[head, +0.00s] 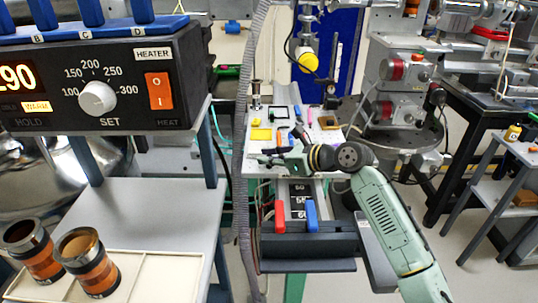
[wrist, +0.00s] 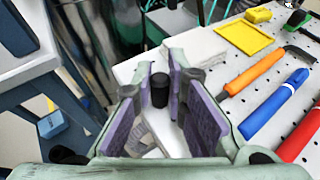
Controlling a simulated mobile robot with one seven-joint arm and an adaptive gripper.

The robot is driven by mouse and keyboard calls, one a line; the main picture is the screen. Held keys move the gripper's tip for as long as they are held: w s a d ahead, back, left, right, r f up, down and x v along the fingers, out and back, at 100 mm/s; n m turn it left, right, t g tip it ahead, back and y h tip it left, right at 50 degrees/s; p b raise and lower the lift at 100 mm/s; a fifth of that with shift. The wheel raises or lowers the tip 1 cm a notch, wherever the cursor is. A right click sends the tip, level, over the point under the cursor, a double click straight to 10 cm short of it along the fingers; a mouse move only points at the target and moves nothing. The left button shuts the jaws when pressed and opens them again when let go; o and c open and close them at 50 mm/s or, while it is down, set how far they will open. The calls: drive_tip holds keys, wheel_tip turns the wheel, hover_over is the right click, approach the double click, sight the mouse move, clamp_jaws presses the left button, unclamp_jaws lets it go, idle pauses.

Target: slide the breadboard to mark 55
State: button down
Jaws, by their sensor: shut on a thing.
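The breadboard (head: 327,128) is a white, hole-patterned plate on the bench in the middle of the head view. It fills the right of the wrist view (wrist: 262,72). My gripper (head: 262,158) is at its near left edge. In the wrist view the purple-padded fingers (wrist: 160,95) stand on either side of a black knob (wrist: 159,91), and I am shut on it. The contact is partly hidden. A scale with black number labels (head: 299,202) runs in front of the board; the numbers are too small to read surely, and the board's reading cannot be told.
Tools lie on the board, among them an orange-handled one (wrist: 254,74) and a blue-handled one (wrist: 272,106). A yellow frame (wrist: 244,37) is there too. Red (head: 280,216) and blue (head: 311,214) handles stand near the scale. A heater box (head: 105,75) and shelf are left.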

drive_tip(key=s+p, duration=0.2)
drive_tip(key=s, duration=0.2)
drive_tip(key=shift+s, duration=0.15)
drive_tip(key=shift+f, duration=0.1)
drive_tip(key=c, duration=1.6)
unclamp_jaws()
drive_tip(key=v, duration=1.2)
